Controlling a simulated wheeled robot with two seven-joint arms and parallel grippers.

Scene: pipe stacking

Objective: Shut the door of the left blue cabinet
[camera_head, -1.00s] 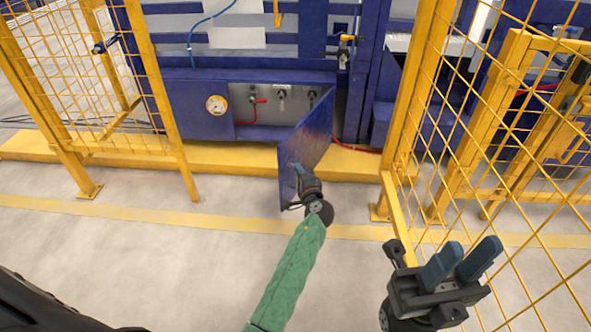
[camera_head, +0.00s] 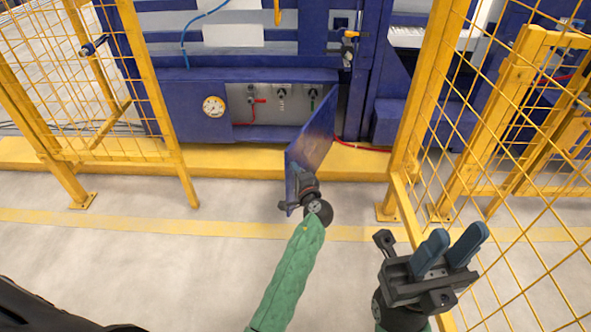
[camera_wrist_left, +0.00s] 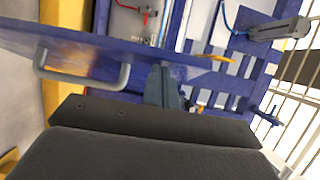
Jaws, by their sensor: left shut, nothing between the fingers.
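The blue cabinet (camera_head: 185,102) stands low at the back, with its front opening uncovered. Its blue door (camera_head: 312,140) is hinged at the opening's right side and stands swung out towards me. The door also crosses the left wrist view (camera_wrist_left: 200,68), with a grey bar handle (camera_wrist_left: 80,72) on the visible face. My left gripper (camera_head: 296,172) is at the door's free outer edge, shut and empty. Its fingers (camera_wrist_left: 163,84) overlap the door's edge in the left wrist view; I cannot tell whether they touch. My right gripper (camera_head: 452,250) is open and empty, away from the door.
Inside the opening are a red valve (camera_head: 250,103) and other fittings; a pressure gauge (camera_head: 213,106) is on the front. Yellow mesh fences stand left (camera_head: 165,110) and right (camera_head: 413,120). A yellow floor step (camera_head: 235,160) runs below the cabinet. The floor before it is clear.

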